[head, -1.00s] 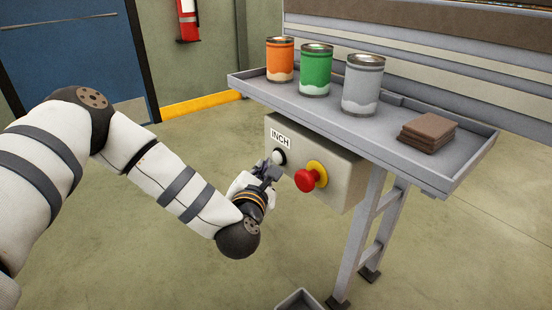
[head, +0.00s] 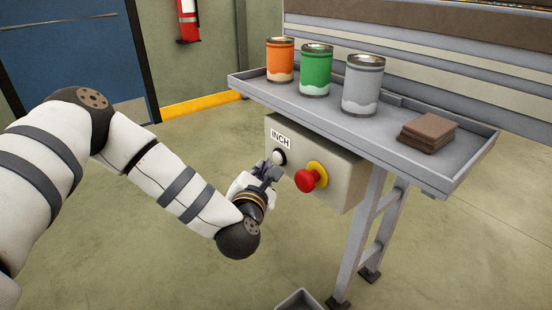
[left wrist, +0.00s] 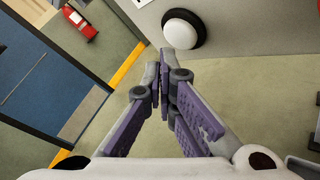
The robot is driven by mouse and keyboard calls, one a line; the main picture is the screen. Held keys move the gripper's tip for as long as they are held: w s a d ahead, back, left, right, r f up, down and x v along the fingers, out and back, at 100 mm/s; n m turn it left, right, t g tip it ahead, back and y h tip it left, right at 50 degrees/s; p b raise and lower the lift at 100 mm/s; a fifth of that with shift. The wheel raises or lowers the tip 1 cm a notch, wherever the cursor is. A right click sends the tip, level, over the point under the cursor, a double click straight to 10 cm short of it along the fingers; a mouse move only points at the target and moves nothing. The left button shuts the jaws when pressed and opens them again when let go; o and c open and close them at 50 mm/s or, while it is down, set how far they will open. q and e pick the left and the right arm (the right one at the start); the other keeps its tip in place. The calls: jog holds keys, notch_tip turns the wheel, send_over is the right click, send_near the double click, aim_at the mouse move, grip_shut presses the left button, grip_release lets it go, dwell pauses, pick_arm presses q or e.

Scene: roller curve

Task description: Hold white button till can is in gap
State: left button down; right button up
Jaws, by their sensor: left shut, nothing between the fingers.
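The white button (head: 279,157) is round, in a black ring, on the front of a beige control box (head: 337,178) under an INCH label (head: 281,138). It also shows at the top of the left wrist view (left wrist: 181,32). My left gripper (head: 268,168) is shut and empty, its fingertips just in front of and below the button. I cannot tell whether they touch it. An orange can (head: 280,62), a green can (head: 316,72) and a grey can (head: 362,85) stand upright on the tray. I cannot make out the gap. My right gripper is out of view.
A red stop button (head: 305,181) on a yellow base sits to the right of the white button. The grey tray (head: 400,160) overhangs the box and holds a stack of brown pieces (head: 428,132). A stand leg (head: 357,240) is below. A grey bin (head: 298,300) is on the floor.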

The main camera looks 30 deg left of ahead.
pick_arm(q)
jog(key=shift+w, duration=0.1)
jog(key=shift+w+d, duration=0.15)
jog(key=shift+w, duration=0.15)
